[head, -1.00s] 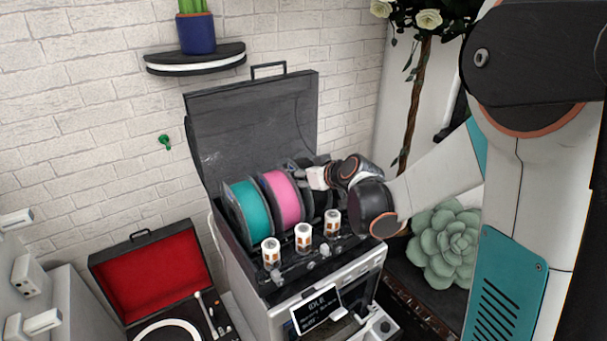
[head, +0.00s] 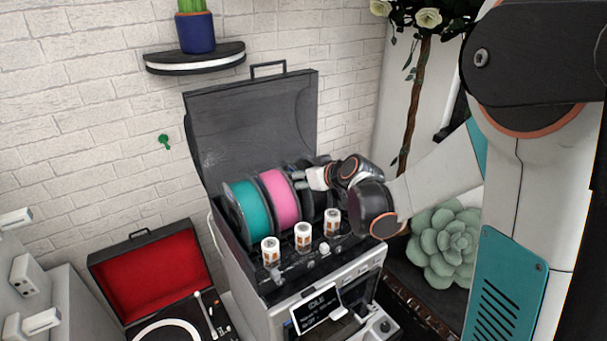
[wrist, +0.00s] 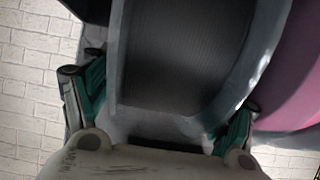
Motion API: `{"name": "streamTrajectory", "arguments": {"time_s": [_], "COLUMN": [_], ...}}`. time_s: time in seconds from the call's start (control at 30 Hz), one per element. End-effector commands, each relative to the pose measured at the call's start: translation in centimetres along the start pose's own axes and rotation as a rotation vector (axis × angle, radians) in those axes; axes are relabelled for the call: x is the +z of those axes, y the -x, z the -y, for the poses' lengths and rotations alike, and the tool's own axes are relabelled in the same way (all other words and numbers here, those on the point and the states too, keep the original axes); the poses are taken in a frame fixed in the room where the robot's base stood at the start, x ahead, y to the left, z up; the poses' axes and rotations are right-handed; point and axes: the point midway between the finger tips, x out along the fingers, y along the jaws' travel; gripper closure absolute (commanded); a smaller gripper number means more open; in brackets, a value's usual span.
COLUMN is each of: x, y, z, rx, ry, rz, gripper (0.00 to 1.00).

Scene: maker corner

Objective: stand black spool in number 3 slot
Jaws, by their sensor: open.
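The black spool (head: 317,206) stands roughly upright in the open dark box, to the right of the pink spool (head: 283,198) and the teal spool (head: 249,211). My gripper (head: 303,179) is at the spool's upper part, partly hiding it. In the wrist view the black spool (wrist: 170,60) fills the middle, between the two spread fingers of my gripper (wrist: 163,108). The fingers are open, one on each side of it; contact cannot be told. The pink spool (wrist: 298,80) is close on the right there. The slot under the black spool is hidden.
Three white-and-orange cylinders (head: 303,237) stand along the box's front; their markings are unreadable. The raised dark lid (head: 250,120) stands behind the spools. A screen (head: 318,309) is below. An open red-lined case (head: 150,270) is at left, a succulent (head: 445,243) at right.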

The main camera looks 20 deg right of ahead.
Motion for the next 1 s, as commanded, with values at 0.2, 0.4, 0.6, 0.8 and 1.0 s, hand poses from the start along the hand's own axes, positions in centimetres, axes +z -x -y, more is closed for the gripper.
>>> {"name": "streamTrajectory", "arguments": {"time_s": [0.2,0.4,0.6,0.8,1.0], "x": [0.0,0.0,-0.1,0.0,0.0], "y": [1.8,5.1,8.3,10.7,12.0], "z": [-0.1,-0.1,-0.1,-0.1,0.1], "rx": [0.001,0.002,0.002,0.001,0.001], "ry": [-0.002,-0.003,-0.003,-0.003,-0.002], "rz": [0.000,-0.001,-0.002,-0.001,-0.002], "gripper": [0.21,0.21,0.21,0.21,0.21]}}
